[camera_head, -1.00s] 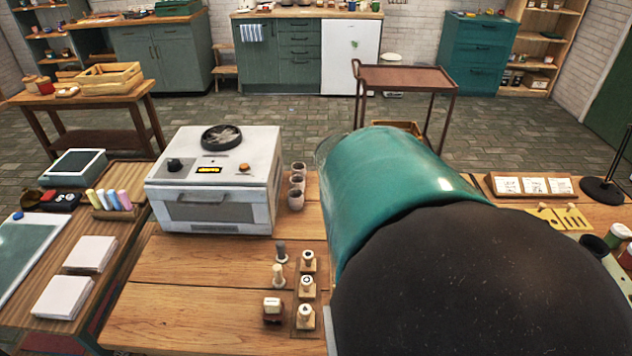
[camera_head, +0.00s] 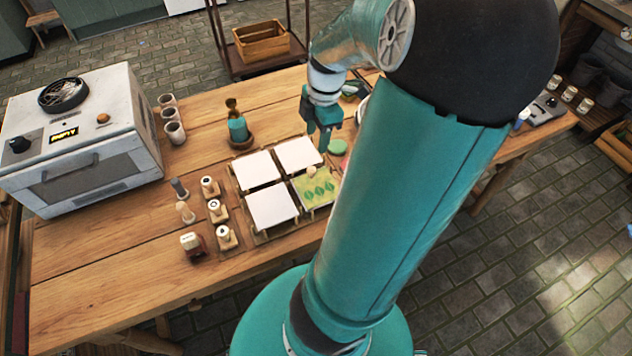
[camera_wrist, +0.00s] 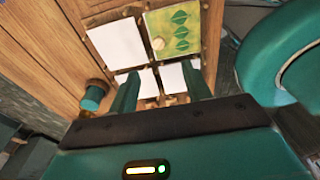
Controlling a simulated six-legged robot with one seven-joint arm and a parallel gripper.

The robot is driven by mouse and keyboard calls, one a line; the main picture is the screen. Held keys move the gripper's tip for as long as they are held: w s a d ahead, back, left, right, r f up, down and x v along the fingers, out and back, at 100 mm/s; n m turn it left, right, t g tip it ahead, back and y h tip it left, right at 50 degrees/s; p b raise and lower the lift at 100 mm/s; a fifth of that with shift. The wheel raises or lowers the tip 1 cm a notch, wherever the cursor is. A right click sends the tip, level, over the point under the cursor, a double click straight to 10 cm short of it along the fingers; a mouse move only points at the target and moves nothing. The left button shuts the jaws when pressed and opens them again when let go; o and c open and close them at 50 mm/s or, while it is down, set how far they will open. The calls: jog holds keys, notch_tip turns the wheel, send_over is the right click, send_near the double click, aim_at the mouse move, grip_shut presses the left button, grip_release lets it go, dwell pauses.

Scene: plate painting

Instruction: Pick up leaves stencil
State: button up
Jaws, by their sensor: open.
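The leaves stencil (camera_head: 318,190) is a yellow-green square with dark green leaf shapes and a small pale round knob. It lies at the front right place of a wooden holder (camera_head: 237,189), beside several white square tiles (camera_head: 272,205). It also shows at the top of the wrist view (camera_wrist: 188,37). My gripper (camera_head: 324,143) hangs beyond the stencil in the head view, apart from it. In the wrist view my gripper's two fingers (camera_wrist: 161,82) are spread and empty, over the white tiles. Whether a tile lies under the stencil is hidden.
A teal bottle (camera_head: 237,127) stands left of my gripper, behind the holder. Stamps (camera_head: 217,209) stand left of the holder. A white oven (camera_head: 85,140) and several cups (camera_head: 173,132) are farther left. The wooden table (camera_head: 110,240) is clear at its front left.

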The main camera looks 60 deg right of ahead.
aim_at(312, 169)
jog(key=f, duration=0.8)
jog(key=w+a+f, duration=0.1)
jog(key=f, duration=0.4)
jog(key=shift+a+f, duration=0.1)
jog(key=c, duration=1.1)
